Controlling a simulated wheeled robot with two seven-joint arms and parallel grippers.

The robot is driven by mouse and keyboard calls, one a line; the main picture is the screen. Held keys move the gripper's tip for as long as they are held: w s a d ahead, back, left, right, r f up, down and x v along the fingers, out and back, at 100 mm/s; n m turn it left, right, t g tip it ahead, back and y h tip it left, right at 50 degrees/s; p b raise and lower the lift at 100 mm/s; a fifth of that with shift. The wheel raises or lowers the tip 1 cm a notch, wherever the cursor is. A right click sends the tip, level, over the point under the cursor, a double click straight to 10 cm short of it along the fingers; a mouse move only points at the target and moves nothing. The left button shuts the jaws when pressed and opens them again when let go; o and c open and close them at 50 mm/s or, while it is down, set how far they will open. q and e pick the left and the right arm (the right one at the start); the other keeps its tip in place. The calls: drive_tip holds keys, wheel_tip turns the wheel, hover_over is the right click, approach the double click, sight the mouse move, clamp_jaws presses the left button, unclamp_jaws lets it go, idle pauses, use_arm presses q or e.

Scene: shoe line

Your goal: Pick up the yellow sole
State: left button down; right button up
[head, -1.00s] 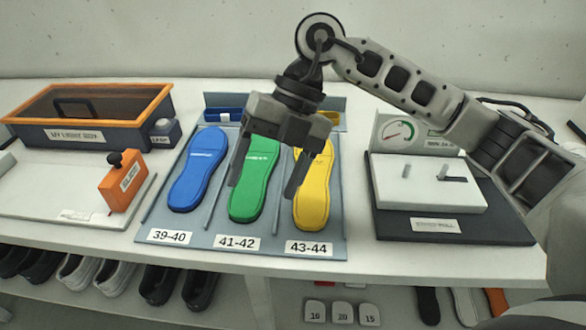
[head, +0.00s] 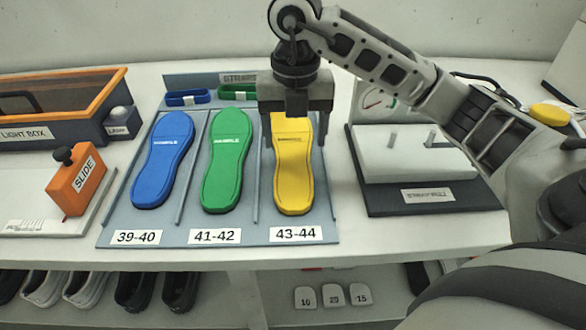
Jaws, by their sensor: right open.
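The yellow sole (head: 293,178) lies in the right lane of a grey-blue rack (head: 333,229), above the label 43-44. My right gripper (head: 294,140) is open over the upper part of this sole, with one finger by each side of it. The gripper body hides the sole's top end. I cannot tell how far above the sole the fingertips are. The green sole (head: 226,165) lies in the middle lane and the blue sole (head: 163,165) in the left lane. My left gripper is not in view.
A light box (head: 60,115) and an orange slide block (head: 77,185) stand on the left. A device with a dial and a white plate (head: 420,155) stands right of the rack. Shoes (head: 95,287) sit on the shelf below. Thin dividers separate the lanes.

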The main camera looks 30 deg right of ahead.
sight(294, 163)
drive_tip(key=f, duration=0.5)
drive_tip(key=shift+s+a+f, duration=0.1)
drive_tip(key=shift+s+a, duration=0.05)
drive_tip(key=shift+a, duration=0.15)
drive_tip(key=c, duration=0.9)
